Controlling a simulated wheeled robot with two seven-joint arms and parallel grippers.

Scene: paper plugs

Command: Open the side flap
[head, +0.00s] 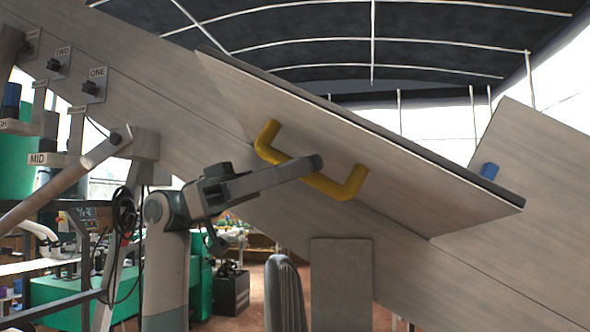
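The side flap (400,165) is a flat grey panel with a dark edge, slanting down from upper left to lower right in the head view. It stands out at an angle from the larger grey panel (420,270) behind it. A yellow U-shaped handle (350,188) is fixed to its face. My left gripper (308,168) is at the handle, with its dark finger lying across the front of the yellow bar. The finger hides part of the bar, and I cannot tell whether the fingers are closed on it. My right gripper is not in view.
Labelled switches (93,88) sit on the grey panel at upper left. A blue piece (489,171) shows beyond the flap's right end. A dark ribbed object (285,295) stands low in the middle. Black cables (124,215) hang at left.

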